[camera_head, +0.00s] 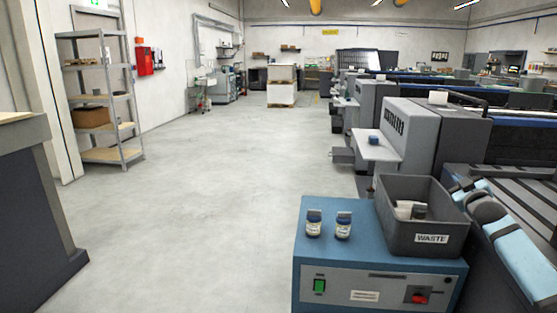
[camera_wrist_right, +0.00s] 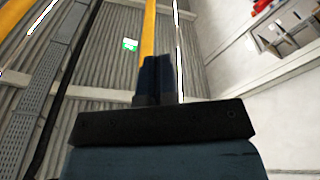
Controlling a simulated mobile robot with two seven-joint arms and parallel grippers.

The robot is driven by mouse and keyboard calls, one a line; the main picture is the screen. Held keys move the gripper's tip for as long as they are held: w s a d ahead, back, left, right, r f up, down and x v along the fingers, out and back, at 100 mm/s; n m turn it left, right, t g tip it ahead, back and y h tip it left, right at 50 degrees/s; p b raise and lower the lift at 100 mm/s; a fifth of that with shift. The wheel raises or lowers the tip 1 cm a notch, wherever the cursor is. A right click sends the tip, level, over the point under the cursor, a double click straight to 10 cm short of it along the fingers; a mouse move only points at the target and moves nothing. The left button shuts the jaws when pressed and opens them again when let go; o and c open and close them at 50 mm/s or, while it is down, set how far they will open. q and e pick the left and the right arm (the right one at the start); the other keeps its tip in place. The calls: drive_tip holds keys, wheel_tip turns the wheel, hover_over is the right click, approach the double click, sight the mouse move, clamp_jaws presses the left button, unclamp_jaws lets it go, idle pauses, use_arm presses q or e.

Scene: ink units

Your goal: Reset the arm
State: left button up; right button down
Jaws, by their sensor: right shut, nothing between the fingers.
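My right gripper (camera_wrist_right: 156,62) shows in the right wrist view, its two dark blue fingers together with nothing between them. It points up toward the ceiling. My right arm (camera_head: 518,258), light blue with dark joints, shows at the right edge of the head view, beside the waste bin. It is apart from the jars. My left gripper and left arm are out of view.
A grey bin labelled WASTE (camera_head: 400,225) holds pale and dark items. Printing machines (camera_head: 400,130) line the right. A shelf rack (camera_head: 105,100) stands left. The middle floor is clear.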

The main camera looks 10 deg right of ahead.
drive_tip(key=s+a+f+n+g+y, duration=0.1)
drive_tip(key=s+a+f+y, duration=0.35)
drive_tip(key=a, duration=0.65)
drive_tip(key=s+a+f+y, duration=0.2)
drive_tip(key=s+a+f, duration=0.45)
drive_tip(key=a, duration=0.45)
drive_tip(key=s+a+f+n+g+y, duration=0.1)
drive_tip(key=s+a+f+y, duration=0.4)
drive_tip(key=a, duration=0.7)
drive_tip(key=s+a, duration=1.1)
drive_tip(key=s, duration=0.1)
drive_tip(key=s+a+r+m+y, duration=0.1)
drive_tip(key=s+a+r+m, duration=0.15)
drive_tip(key=s, duration=0.45)
drive_tip(key=s+a+r+m+y, duration=0.1)
drive_tip(key=s+a+r, duration=0.3)
drive_tip(key=s, duration=0.2)
use_arm(q)
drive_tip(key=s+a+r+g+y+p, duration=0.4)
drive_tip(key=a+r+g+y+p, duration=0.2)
drive_tip(key=p, duration=3.2)
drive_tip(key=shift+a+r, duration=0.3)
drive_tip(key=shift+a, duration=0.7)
use_arm(e)
drive_tip(key=s+d+r+g+h, duration=0.4)
drive_tip(key=d+r+g+h, duration=0.2)
drive_tip(key=d, duration=0.2)
drive_tip(key=shift+d+r, duration=0.25)
drive_tip(key=shift+r, duration=0.05)
